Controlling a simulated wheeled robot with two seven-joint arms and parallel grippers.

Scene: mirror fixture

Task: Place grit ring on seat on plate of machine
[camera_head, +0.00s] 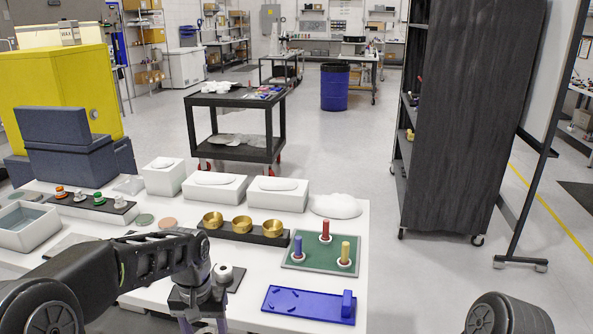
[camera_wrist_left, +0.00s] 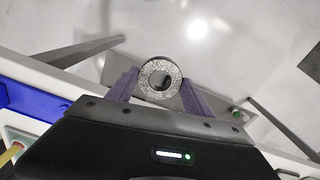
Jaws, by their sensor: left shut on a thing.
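My left gripper (camera_wrist_left: 157,86) is shut on a grey, speckled grit ring (camera_wrist_left: 160,62). The ring shows between the two purple fingers in the left wrist view, its hole facing the camera. In the head view my left gripper (camera_head: 203,321) is at the bottom edge, in front of the white table; the ring cannot be made out there. A silver round piece (camera_head: 222,271) sits on a dark plate just beyond the gripper, partly hidden by my arm. I cannot tell whether this is the machine's seat. My right gripper is not in view.
On the white table (camera_head: 377,215) are a blue plate (camera_head: 296,306), a green board with coloured pegs (camera_head: 303,258), a dark block with brass cups (camera_head: 242,226), white boxes (camera_head: 205,187) and a grey tray (camera_head: 27,225).

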